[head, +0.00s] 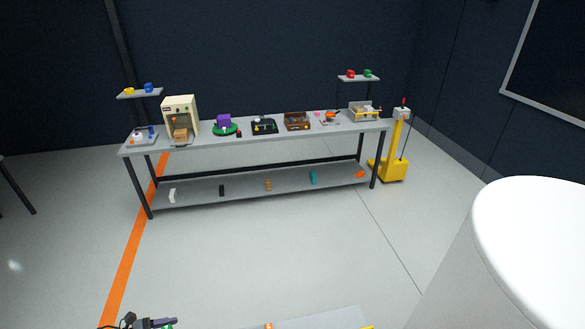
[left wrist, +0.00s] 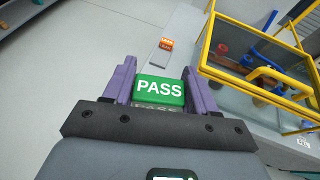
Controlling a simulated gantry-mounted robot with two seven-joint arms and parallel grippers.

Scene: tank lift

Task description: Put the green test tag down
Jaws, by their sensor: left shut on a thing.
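The green test tag (left wrist: 160,91) is a small block with "PASS" in white letters. In the left wrist view it sits between the two purple fingers of my left gripper (left wrist: 160,88), which is shut on it. In the head view my left gripper (head: 160,323) shows only in part at the bottom edge. My right gripper is in neither view.
A small orange tag (left wrist: 166,43) is on a grey strip beyond my gripper. A glass tank with a yellow frame (left wrist: 204,50) and blue parts stands close at right. A long grey bench (head: 260,137) with several devices stands across the room.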

